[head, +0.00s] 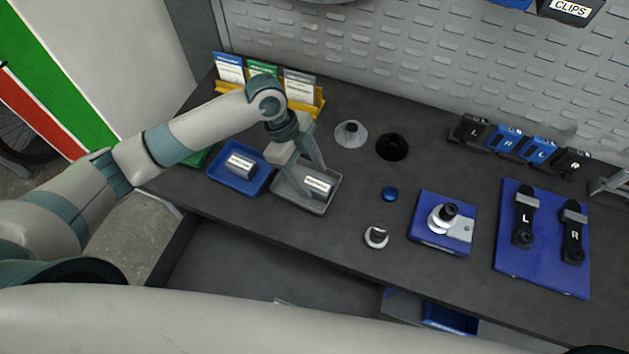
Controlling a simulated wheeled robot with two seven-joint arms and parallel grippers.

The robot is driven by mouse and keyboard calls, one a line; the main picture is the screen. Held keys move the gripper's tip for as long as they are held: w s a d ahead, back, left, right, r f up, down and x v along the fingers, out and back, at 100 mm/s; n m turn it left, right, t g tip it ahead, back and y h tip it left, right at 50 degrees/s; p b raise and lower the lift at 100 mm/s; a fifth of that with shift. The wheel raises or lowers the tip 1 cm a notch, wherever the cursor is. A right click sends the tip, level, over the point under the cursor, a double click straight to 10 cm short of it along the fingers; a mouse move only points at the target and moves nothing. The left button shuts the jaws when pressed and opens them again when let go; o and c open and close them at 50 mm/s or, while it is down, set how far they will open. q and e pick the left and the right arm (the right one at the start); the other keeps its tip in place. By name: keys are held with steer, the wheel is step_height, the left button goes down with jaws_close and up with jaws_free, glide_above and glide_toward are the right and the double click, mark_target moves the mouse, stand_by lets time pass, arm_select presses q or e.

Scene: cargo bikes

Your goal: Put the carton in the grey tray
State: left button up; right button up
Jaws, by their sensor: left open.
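The grey tray (297,202) is on the dark bench, left of centre. A small grey carton with a white printed label (319,185) lies inside it, toward its right side. My left gripper (301,180) points down over the grey tray, its fingers open beside this carton, and partly hides the tray's back and left. Whether a finger touches the carton cannot be told. A similar small labelled carton (240,165) lies in the blue tray (226,181) just to the left. My right gripper is out of view.
Behind the trays stands a yellow rack (228,87) of cards. To the right are a grey cone (351,133), a black cone (391,147), a blue cap (390,194), a metal cup (376,237) and two blue boards holding parts. An open drawer (265,270) lies below the front edge.

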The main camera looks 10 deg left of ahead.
arm_select(q)
steer(key=b+v, duration=0.2)
steer(key=v, duration=0.7)
steer(key=shift+a+f, duration=0.1)
steer(key=shift+f, duration=0.05)
stand_by(0.6)
